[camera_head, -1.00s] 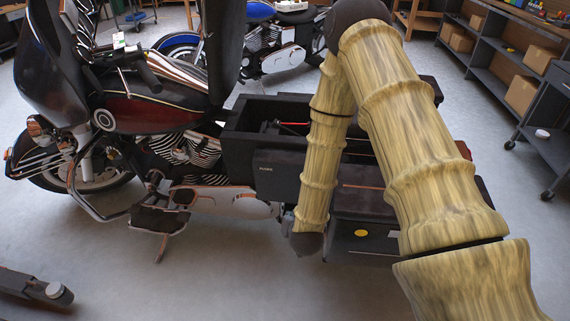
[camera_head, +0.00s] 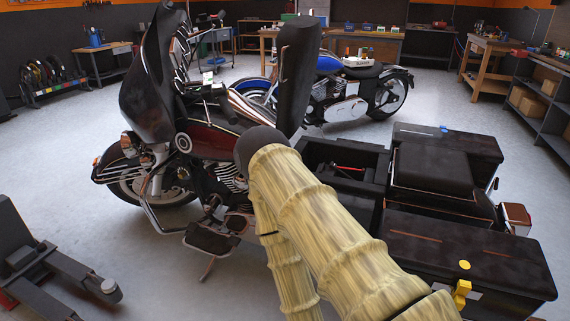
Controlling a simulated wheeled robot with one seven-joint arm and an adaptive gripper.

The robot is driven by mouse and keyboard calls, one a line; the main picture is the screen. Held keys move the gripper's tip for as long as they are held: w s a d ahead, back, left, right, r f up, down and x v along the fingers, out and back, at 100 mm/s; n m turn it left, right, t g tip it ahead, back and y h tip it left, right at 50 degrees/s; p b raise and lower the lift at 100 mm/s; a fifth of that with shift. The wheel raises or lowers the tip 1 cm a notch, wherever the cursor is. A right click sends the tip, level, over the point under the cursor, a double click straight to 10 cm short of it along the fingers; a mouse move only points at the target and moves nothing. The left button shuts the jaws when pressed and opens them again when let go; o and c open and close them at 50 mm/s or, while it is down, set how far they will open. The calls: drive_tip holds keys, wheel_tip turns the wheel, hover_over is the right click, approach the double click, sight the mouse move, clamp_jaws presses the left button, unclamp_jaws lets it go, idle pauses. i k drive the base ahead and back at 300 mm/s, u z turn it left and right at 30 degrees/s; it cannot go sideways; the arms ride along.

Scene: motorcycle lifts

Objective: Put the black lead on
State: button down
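The dark red and black motorcycle (camera_head: 205,130) stands across the middle, its black seat (camera_head: 297,75) tipped up on end. Behind the seat is an open black bay (camera_head: 318,152). A thin red part (camera_head: 350,168) lies inside it; I cannot tell whether it is a lead. I cannot make out a black lead against the dark bay. My arm, with a wood-like surface, rises from the bottom edge, bends in front of the motorcycle and runs back down. My gripper is out of view below the bottom edge.
A black side box (camera_head: 470,250) with a yellow tag (camera_head: 462,292) is at the lower right. A black lift (camera_head: 55,265) is at the lower left. A blue motorcycle (camera_head: 340,85) stands behind. Shelves (camera_head: 545,95) line the right.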

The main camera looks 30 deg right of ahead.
sight(333, 166)
drive_tip(key=u, duration=1.55)
drive_tip(key=k, duration=1.25)
drive_tip(key=z, duration=1.65)
drive_tip(key=i, duration=0.45)
drive_tip(key=u, duration=0.05)
